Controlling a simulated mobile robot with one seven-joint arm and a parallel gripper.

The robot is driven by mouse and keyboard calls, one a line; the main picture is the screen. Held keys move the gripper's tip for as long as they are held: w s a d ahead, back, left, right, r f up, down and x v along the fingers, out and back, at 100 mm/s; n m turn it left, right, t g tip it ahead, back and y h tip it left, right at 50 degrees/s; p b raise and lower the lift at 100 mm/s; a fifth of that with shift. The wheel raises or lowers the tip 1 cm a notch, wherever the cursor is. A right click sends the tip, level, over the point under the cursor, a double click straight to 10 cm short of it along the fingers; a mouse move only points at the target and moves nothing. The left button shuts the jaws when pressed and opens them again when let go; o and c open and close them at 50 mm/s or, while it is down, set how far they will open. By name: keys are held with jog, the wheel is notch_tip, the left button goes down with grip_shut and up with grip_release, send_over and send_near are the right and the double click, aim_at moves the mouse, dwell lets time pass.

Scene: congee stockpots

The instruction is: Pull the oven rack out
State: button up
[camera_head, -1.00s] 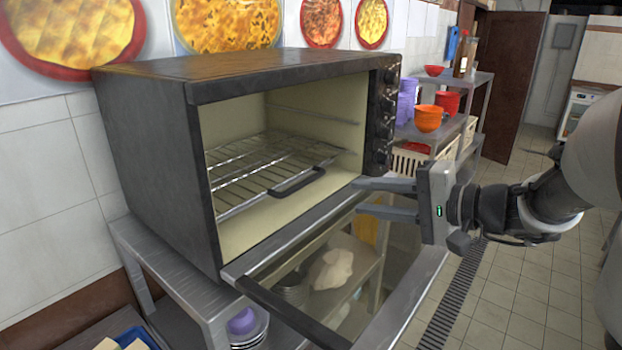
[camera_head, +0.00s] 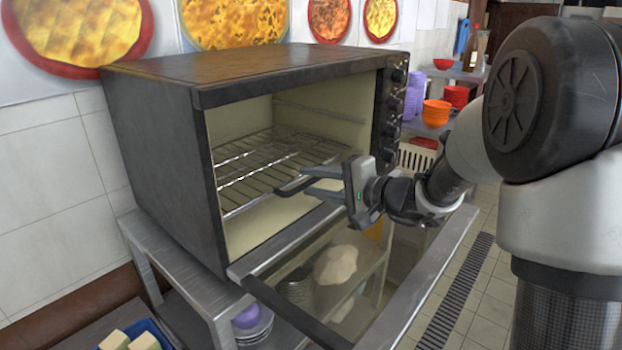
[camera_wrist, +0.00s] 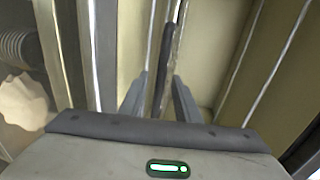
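The wire oven rack (camera_head: 245,170) lies level inside the open oven (camera_head: 155,150), with a dark handle (camera_head: 292,186) at its front edge. My gripper (camera_head: 312,181) reaches in over the lowered door from the right, its fingertips at the handle. In the wrist view, the dark handle bar (camera_wrist: 166,60) runs between the two separated fingers (camera_wrist: 160,95). A gap seems to show beside the bar, so the fingers look open around it, not closed on it. The handle's right part is hidden behind my gripper in the head view.
The glass oven door (camera_head: 350,290) hangs open below my gripper. A metal shelf stand (camera_head: 185,290) supports the oven. Orange bowls (camera_head: 436,113) and a white crate (camera_head: 415,158) are at the right. A blue tray (camera_head: 150,330) is at lower left.

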jog(key=shift+w+a+f, duration=0.1)
jog(key=shift+w+a, duration=0.25)
jog(key=shift+a, duration=0.1)
jog(key=shift+s, duration=0.1)
grip_shut()
jog(key=shift+d+f, duration=0.1)
